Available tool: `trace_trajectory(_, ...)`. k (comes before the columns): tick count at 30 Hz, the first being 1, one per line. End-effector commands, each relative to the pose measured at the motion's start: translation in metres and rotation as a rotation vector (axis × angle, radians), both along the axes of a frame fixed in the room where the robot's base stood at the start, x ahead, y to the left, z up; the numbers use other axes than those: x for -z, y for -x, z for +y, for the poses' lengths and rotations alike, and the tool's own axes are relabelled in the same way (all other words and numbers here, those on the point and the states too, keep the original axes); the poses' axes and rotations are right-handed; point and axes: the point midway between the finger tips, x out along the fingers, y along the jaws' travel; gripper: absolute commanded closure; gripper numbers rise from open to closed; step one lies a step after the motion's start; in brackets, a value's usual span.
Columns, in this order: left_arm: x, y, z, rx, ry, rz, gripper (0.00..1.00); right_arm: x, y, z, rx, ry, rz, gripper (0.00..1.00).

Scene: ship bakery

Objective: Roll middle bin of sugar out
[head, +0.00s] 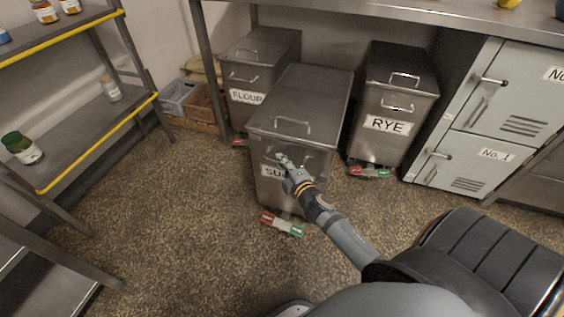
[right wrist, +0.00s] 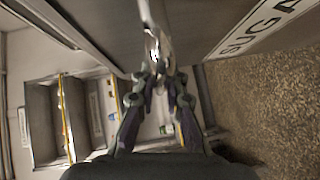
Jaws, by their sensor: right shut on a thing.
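The middle sugar bin (head: 300,95) is a steel box with a hinged lid, a lid handle and a partly covered "SUGAR" label. It stands upright on the floor, farther forward than its neighbours. My right gripper (head: 284,162) is at its front face, shut on the front pull handle, and covers part of the label. In the right wrist view the fingers (right wrist: 158,68) close around the bright handle (right wrist: 152,36), and the label (right wrist: 265,25) shows at the top right. A red and green brake pedal (head: 282,223) shows at the bin's front foot. My left gripper is not in view.
The flour bin (head: 252,75) stands behind left and the rye bin (head: 393,125) to the right, under the steel table (head: 380,14). Grey lockers (head: 500,110) are at the right. A shelf rack (head: 95,135) stands at the left. The floor (head: 180,225) in front is clear.

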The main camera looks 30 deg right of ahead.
Motion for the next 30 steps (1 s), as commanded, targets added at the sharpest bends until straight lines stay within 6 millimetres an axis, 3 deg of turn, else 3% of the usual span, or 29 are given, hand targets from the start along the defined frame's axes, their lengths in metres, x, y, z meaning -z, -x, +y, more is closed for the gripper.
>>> trace_trajectory(2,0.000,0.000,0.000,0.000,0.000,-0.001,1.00,0.001,0.000,-0.001,0.002,0.001,0.002,1.00)
trace_trajectory(3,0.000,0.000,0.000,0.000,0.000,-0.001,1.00,0.001,0.000,-0.001,0.002,0.001,0.002,0.86)
trace_trajectory(8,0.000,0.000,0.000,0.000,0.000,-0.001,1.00,0.001,0.000,0.000,0.001,0.000,0.002,0.64)
trace_trajectory(19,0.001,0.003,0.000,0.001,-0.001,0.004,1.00,0.000,0.007,0.000,0.000,0.002,0.001,0.64)
trace_trajectory(30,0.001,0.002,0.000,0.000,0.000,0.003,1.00,-0.010,0.086,0.006,-0.002,0.004,0.007,0.64)
